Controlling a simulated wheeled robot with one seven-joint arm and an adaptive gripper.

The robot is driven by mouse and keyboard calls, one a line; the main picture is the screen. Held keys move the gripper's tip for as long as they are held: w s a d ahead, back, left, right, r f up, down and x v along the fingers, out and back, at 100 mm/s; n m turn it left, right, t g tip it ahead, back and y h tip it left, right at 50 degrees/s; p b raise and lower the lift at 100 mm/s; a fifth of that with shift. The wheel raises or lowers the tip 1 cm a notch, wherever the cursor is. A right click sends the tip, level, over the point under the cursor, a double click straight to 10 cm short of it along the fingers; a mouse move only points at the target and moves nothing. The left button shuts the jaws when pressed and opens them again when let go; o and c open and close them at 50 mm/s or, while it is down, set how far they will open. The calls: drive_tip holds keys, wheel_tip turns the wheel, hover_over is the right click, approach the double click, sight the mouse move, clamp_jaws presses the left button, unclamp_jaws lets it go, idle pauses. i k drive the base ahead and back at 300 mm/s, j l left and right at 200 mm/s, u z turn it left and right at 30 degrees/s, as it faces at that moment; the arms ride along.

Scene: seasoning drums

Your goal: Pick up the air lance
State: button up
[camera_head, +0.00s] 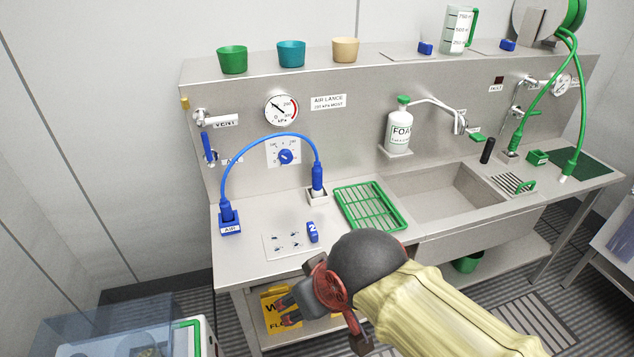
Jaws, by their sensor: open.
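The air lance (318,178) is a blue handle standing upright in a small white holder (317,196) on the steel bench, left of the green rack. A blue hose (268,138) arches from its top to the blue socket marked AIR (230,219) at the bench's left. My gripper (322,325) is red and dark grey, open and apart from the lance. In the picture it is below the lance, in front of the bench's front edge. Nothing shows between its jaws. My arm hides part of the bench front and lower shelf.
A green rack (371,207) lies between the holder and the sink (450,200). A blue tag marked 2 (312,232) and a small plate (287,246) lie near the front edge. A foam bottle (400,130) stands behind. A clear-topped box (130,325) is at lower left.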

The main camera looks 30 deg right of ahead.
sight(317, 192)
drive_tip(key=i+l+z, duration=0.1)
drive_tip(key=z, duration=0.25)
drive_tip(key=i+l+z, duration=0.1)
drive_tip(key=l+z, duration=0.25)
drive_tip(key=i+z, duration=0.15)
drive_tip(key=z, duration=0.2)
